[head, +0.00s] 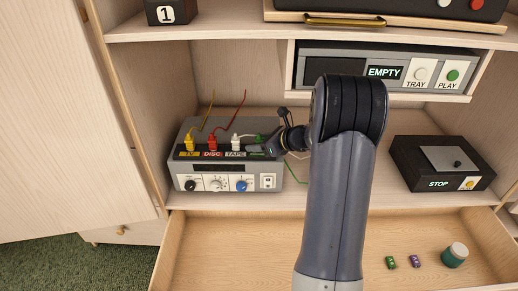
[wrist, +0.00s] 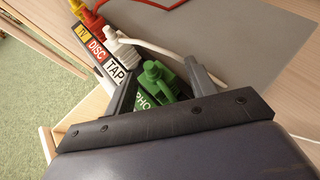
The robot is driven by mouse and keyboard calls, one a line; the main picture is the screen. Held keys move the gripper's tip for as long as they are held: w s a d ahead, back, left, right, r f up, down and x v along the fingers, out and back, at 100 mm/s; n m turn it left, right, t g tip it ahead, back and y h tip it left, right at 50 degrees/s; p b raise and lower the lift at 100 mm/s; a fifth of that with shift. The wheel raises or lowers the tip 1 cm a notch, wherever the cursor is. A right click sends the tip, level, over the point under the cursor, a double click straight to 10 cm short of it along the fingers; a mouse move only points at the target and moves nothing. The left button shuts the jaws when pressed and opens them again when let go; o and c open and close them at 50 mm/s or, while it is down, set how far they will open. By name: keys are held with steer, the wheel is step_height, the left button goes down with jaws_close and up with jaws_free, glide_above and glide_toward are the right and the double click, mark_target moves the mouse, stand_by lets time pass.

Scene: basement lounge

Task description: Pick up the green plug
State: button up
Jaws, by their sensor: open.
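The green plug (wrist: 158,82) sits upright in the last socket of the grey switch box (head: 225,169), by a green label that shows in part. In the wrist view it lies between the two fingers of my gripper (wrist: 162,72). The fingers are apart, one on each side of it, and I cannot tell whether either touches it. In the head view my gripper (head: 270,146) is at the right end of the box top and hides most of the green plug.
A white plug (wrist: 112,40), a red plug (head: 212,142) and a yellow plug (head: 190,142) stand in a row beside it. A black STOP box (head: 440,163) is at right. The open drawer (head: 235,240) below holds small items and a jar (head: 454,255).

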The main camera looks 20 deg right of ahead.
steer(key=shift+c, duration=0.5)
steer(key=c, duration=1)
steer(key=shift+r, duration=0.1)
